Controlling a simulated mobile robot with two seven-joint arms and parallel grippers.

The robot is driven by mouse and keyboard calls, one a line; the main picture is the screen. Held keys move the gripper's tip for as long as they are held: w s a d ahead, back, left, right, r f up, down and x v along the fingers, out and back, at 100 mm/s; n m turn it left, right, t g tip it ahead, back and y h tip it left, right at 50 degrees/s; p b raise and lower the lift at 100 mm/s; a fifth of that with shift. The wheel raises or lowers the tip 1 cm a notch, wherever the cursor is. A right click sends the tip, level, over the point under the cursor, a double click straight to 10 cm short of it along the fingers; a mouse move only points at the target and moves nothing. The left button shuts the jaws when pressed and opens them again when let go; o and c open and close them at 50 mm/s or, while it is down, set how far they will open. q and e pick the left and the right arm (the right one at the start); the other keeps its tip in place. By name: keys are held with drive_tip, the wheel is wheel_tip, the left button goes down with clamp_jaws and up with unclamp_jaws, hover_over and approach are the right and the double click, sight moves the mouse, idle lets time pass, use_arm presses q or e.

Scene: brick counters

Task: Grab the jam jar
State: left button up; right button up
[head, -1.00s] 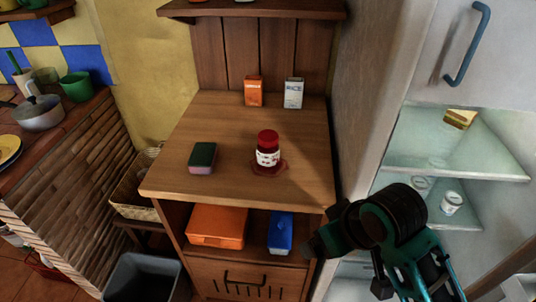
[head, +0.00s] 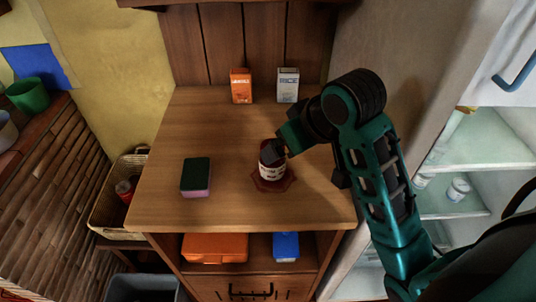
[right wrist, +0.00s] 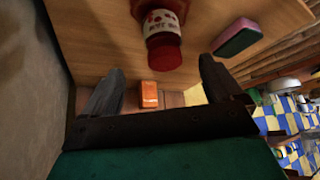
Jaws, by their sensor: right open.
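In the right wrist view the jar (right wrist: 162,38) lies between the lines of my two spread fingers, lid toward the gripper, mostly beyond the fingertips. My right gripper is open and nothing is held. Contact with the jar cannot be told. My left gripper is not in view.
A green and pink sponge (head: 195,177) lies left of the jar. An orange box (head: 241,86) and a white box (head: 287,85) stand at the back. The fridge (head: 470,150) stands open at right. The cabinet top around the sponge is clear.

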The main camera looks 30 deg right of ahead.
drive_tip(key=x, duration=1)
drive_tip(key=shift+s+a, duration=0.15)
drive_tip(key=shift+a, duration=0.1)
drive_tip(key=c, duration=1.4)
drive_tip(key=shift+r, duration=0.1)
